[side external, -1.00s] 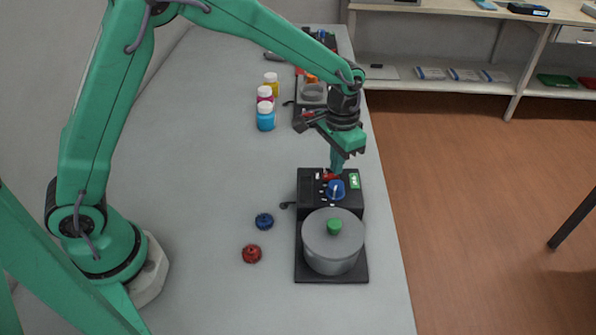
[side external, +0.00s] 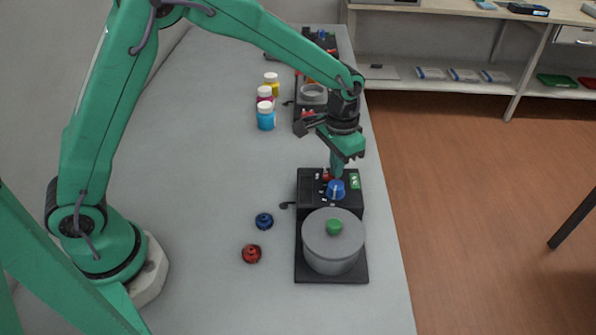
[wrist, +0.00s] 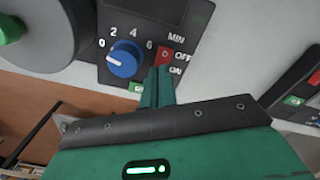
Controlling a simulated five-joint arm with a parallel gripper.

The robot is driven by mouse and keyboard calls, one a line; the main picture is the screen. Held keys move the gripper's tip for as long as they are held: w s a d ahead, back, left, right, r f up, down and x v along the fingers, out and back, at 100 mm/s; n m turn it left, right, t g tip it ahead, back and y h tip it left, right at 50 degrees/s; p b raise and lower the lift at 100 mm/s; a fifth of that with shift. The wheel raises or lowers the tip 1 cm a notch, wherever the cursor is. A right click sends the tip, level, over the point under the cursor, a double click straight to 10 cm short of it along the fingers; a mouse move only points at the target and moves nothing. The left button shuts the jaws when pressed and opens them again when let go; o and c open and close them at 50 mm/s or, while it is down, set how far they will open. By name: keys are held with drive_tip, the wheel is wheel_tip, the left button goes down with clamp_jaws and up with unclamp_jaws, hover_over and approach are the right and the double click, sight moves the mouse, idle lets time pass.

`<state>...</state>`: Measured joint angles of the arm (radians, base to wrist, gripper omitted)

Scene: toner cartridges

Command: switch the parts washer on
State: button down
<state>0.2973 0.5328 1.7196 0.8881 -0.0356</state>
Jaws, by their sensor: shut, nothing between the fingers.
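The parts washer is a black unit (side external: 306,272) with a grey lidded pot (side external: 331,262) that has a green lid knob. Its control panel carries a blue dial (side external: 336,190) and a red switch (side external: 327,176). In the wrist view the dial (wrist: 122,62) sits beside the numbers 0, 2, 4, 6 and MIN. The red switch (wrist: 165,56) is beside the OFF and ON marks; I cannot tell which way it is set. My gripper (side external: 337,174) is shut and empty, pointing down at the panel. Its tips (wrist: 160,74) are right by the switch; contact is unclear.
A blue knob-like piece (side external: 264,221) and a red one (side external: 251,253) lie left of the washer. Several capped bottles (side external: 266,115) stand farther back. Another black unit (side external: 300,125) stands behind my gripper. The bench's left side is clear.

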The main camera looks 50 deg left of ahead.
drive_tip(key=shift+f, duration=0.2)
drive_tip(key=shift+r, duration=0.15)
drive_tip(key=shift+r, duration=3.4)
drive_tip(key=s+a+r+n+t, duration=0.1)
drive_tip(key=s+a+r+t, duration=0.2)
drive_tip(key=s+a+r, duration=0.6)
drive_tip(key=s+a+r+n+t, duration=0.1)
drive_tip(key=s+a, duration=0.1)
drive_tip(key=s, duration=0.5)
drive_tip(key=s+a+n+t, duration=0.1)
drive_tip(key=s+a, duration=0.2)
drive_tip(key=s, duration=0.4)
drive_tip(key=shift+s+r+t, duration=0.25)
drive_tip(key=shift+r+t, duration=0.05)
drive_tip(key=shift+r, duration=0.05)
